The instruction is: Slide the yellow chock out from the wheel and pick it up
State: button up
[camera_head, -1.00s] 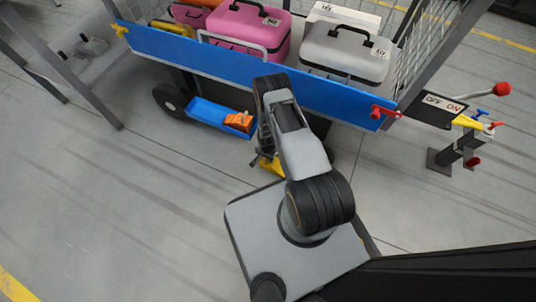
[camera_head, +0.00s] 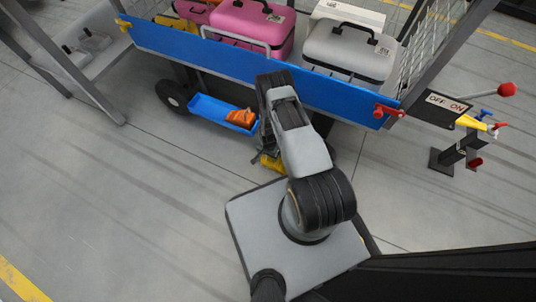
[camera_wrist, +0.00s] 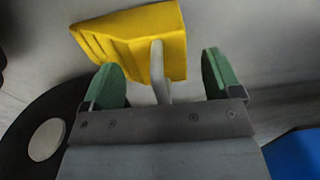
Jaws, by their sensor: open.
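The yellow chock (camera_wrist: 132,42) fills the top of the wrist view, with a pale grey handle (camera_wrist: 158,68) pointing toward my gripper. My gripper (camera_wrist: 162,82) is open, with its green fingertips on either side of the handle and near the chock's lower edge. Contact cannot be told. A dark wheel (camera_wrist: 22,140) with a pale hub lies at the left of the wrist view. In the camera_head view the chock (camera_head: 271,163) shows as a small yellow piece on the floor below the cart. My arm hides most of the gripper there.
A blue tray (camera_head: 205,111) holding an orange item (camera_head: 240,117) sits low beside the cart's left wheel (camera_head: 171,96). The cart's blue front panel (camera_head: 190,52) spans above my arm, with cases behind it. A post with an ON/OFF sign (camera_head: 447,102) stands right. Floor at lower left is clear.

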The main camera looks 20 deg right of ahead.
notch_tip(320, 180, up, 14)
jog(key=p, duration=0.5)
jog(key=shift+f+p, duration=0.15)
jog(key=shift+p, duration=0.2)
